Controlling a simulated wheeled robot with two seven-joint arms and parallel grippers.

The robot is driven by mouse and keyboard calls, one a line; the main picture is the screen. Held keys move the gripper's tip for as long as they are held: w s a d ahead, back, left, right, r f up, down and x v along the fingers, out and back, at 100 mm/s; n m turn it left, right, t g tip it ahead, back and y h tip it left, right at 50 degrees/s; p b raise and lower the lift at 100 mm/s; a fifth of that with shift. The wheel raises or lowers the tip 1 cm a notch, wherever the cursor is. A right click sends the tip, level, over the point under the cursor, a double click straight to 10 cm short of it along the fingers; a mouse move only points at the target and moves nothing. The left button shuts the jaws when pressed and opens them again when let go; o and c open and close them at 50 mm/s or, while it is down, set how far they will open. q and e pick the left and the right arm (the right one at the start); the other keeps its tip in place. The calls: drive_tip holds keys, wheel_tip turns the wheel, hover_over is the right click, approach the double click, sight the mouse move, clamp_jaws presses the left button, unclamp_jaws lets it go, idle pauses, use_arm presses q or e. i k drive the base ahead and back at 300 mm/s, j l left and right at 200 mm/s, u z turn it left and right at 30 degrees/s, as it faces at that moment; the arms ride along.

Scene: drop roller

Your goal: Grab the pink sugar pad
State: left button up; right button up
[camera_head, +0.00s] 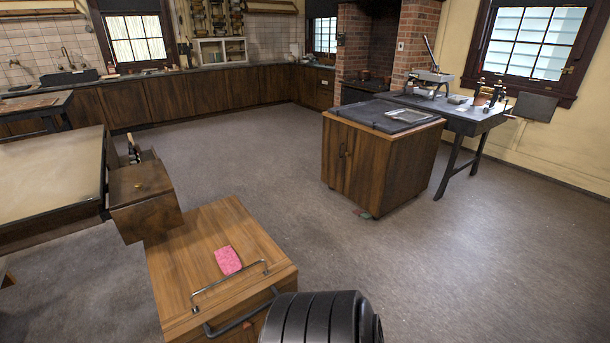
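The pink sugar pad (228,260) lies flat on top of a low wooden cabinet (190,250) at the bottom centre-left. It is beside a thin metal rail handle (232,282) fixed along the cabinet top's front edge. A dark, ribbed, rounded part at the bottom edge stands in front of the cabinet's right corner; I cannot tell for sure what it is. Neither of my grippers shows in this view.
A wide table (50,180) stands at the left, with a small wooden box unit (145,200) at its corner. A wooden cabinet (375,165) and a dark work table (470,118) stand at the back right. The floor (420,265) is mostly clear.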

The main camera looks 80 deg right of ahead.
sight(227, 261)
drive_tip(key=z, duration=1.85)
drive_tip(key=i+l, duration=0.3)
drive_tip(key=l, duration=0.15)
drive_tip(key=i+l, duration=0.25)
drive_tip(key=l, duration=0.2)
drive_tip(key=z, duration=0.05)
